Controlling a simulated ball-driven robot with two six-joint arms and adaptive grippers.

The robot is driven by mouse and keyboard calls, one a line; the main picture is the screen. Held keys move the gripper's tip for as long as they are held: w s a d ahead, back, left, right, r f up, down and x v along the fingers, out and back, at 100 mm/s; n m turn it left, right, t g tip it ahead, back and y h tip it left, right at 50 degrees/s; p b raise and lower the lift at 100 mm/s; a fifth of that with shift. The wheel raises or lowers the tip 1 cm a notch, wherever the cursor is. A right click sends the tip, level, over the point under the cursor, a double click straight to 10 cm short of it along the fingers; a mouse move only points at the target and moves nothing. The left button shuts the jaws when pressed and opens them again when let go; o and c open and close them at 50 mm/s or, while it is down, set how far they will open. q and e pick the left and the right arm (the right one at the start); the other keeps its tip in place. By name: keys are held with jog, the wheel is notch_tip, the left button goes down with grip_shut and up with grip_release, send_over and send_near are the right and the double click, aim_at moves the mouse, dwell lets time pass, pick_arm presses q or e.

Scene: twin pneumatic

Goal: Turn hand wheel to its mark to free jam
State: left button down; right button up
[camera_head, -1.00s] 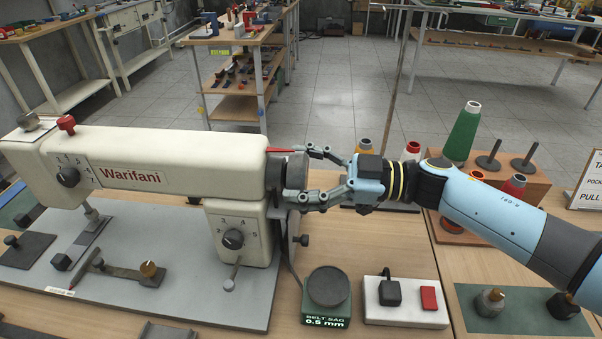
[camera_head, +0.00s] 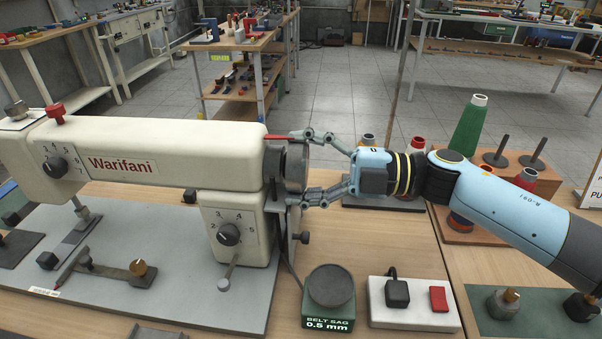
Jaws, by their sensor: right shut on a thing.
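The hand wheel (camera_head: 296,167) is a dark grey disc on the right end of the cream Warifani sewing machine (camera_head: 160,152). A red pointer mark (camera_head: 277,137) sticks out from the machine's end at the top of the wheel. My right gripper (camera_head: 308,166) comes in from the right and is shut on the wheel's rim, one finger at the top and one at the bottom. I cannot make out a mark on the wheel itself. My left gripper is not in view.
A belt sag gauge (camera_head: 328,311) reading 0.5 mm and a white switch box (camera_head: 413,305) with a red switch stand in front of the wheel. A wooden thread stand with a green cone (camera_head: 466,130) is at right.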

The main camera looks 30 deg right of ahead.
jog(key=n+b, duration=0.1)
jog(key=n, duration=0.1)
jog(key=n+b, duration=0.2)
jog(key=n, duration=0.1)
jog(key=shift+f+n+b, duration=0.25)
jog(key=shift+n+b, duration=0.05)
dwell(0.4)
jog(key=o, duration=1.2)
jog(key=shift+c, duration=0.2)
jog(key=shift+s+d, duration=0.1)
jog(key=shift+s, duration=0.05)
jog(key=v, duration=0.7)
jog(key=shift+s+d, duration=0.25)
jog(key=shift+d, duration=0.05)
